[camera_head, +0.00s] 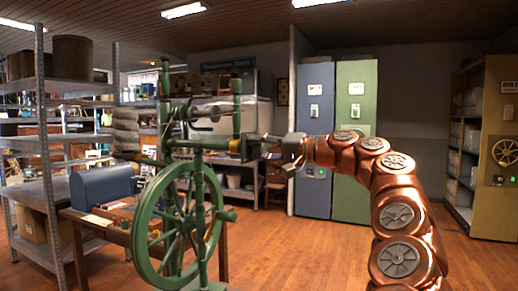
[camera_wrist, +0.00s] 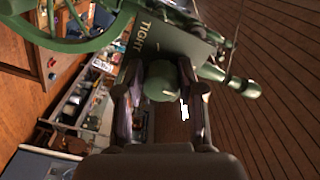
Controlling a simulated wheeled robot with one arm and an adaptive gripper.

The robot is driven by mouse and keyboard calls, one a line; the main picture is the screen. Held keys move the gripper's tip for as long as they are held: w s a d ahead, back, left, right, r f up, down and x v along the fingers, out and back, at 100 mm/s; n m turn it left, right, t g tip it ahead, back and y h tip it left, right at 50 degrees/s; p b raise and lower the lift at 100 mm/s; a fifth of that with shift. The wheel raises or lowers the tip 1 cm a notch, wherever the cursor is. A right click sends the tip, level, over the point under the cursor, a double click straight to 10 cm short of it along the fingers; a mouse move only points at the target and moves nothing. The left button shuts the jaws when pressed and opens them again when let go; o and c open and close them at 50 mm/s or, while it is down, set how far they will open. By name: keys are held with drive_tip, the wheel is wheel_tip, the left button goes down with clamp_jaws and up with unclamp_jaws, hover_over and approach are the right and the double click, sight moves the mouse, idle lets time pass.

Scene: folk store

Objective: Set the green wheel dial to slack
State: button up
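The green spinning wheel (camera_head: 152,228) stands on the left in the head view, with a large spoked wheel and an upright frame. My gripper (camera_head: 262,147) reaches its upper right side from the right. In the wrist view a rounded green knob (camera_wrist: 160,82) lies between the two fingers of my gripper (camera_wrist: 160,78). The fingers are apart, one on each side of the knob; whether they touch it is unclear. Behind the knob is a dark green plate (camera_wrist: 172,38) lettered "TIGHT". No "slack" lettering is readable.
A wooden table (camera_head: 122,236) with a blue box (camera_head: 100,187) stands left, behind the wheel. Metal shelving (camera_head: 42,190) is at far left. Blue (camera_head: 314,115) and green (camera_head: 355,115) cabinets stand behind my arm. The wooden floor (camera_head: 285,262) is open in the front middle.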

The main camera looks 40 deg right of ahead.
drive_tip(key=o, duration=0.4)
drive_tip(key=shift+c, duration=0.2)
drive_tip(key=shift+s+d, duration=0.1)
drive_tip(key=v, duration=1.1)
drive_tip(key=shift+s+d, duration=0.25)
drive_tip(key=shift+s, duration=0.1)
